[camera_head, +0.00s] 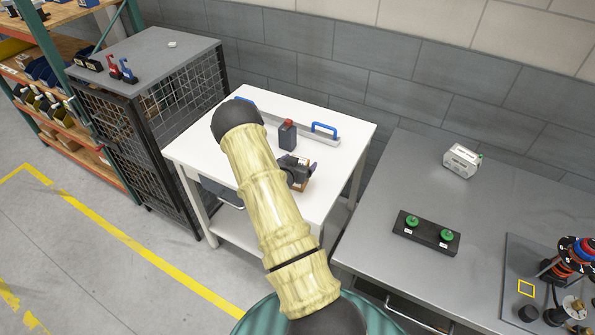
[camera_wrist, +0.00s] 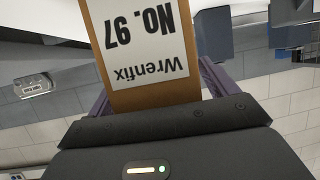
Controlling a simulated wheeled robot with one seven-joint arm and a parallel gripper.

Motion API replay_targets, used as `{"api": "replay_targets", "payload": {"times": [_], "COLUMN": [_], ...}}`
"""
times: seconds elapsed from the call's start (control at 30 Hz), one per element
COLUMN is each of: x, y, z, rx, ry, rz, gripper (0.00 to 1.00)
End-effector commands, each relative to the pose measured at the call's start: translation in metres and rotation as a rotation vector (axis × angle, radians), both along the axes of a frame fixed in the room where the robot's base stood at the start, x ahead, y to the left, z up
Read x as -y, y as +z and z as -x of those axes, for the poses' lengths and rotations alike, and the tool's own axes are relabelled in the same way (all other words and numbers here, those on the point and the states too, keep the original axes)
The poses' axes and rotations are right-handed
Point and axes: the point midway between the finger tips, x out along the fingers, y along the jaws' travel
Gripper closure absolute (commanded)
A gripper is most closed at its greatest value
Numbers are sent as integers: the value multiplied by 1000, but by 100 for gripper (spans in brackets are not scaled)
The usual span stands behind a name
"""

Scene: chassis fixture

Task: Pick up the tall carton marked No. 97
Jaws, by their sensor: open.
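The tall carton (camera_wrist: 150,98) is brown-orange with a white label reading "Wrenfix No. 97", upside down in the wrist view. It fills the upper middle of that view, and its upper end is cut off by the frame. My gripper (camera_wrist: 155,82) is open, with one purple finger on each side of the carton. I cannot tell whether either finger touches it. In the head view my gripper (camera_head: 296,172) is low over the white table, and only a small brown part of the carton (camera_head: 300,187) shows beside it.
A dark container with a red cap (camera_head: 287,135) stands just behind the gripper on the white table (camera_head: 335,108). A bar with blue handles (camera_head: 323,131) lies along the table's back. A grey bench (camera_head: 385,205) is at right, a mesh cabinet (camera_head: 170,105) at left.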

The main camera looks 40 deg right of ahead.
Motion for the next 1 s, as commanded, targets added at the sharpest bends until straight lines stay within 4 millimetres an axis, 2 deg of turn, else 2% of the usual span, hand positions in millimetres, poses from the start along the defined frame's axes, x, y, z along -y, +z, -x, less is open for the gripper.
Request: {"api": "replay_targets", "payload": {"times": [0.57,0.87,1.0], "x": [2,2,2], "y": [-1,-1,0], "z": [-1,-1,-1], "rx": [1,1,2], "ry": [0,0,0], "rz": [0,0,1], "gripper": [15,73,74]}}
